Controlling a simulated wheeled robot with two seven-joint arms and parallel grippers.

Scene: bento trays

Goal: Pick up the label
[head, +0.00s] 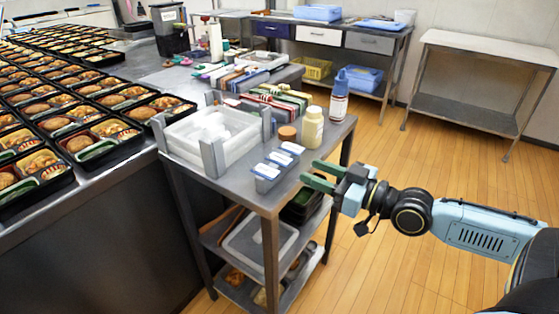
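Several small white and blue labels (281,158) stand in a grey holder (276,178) on the near right part of the steel cart top. Which label the task means, I cannot tell. My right gripper (310,172) has green fingers pointing left, just right of the holder at the cart's edge. The fingers are apart, with nothing seen between them. The gripper appears clear of the labels. My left gripper is not in view.
A white bin (176,143) stands left of the holder, with a cream bottle (313,128), brown-capped jar (287,141) and blue-white bottle (339,97) behind. Many bento trays (95,158) cover the left counter. The wooden floor (420,150) at right is clear.

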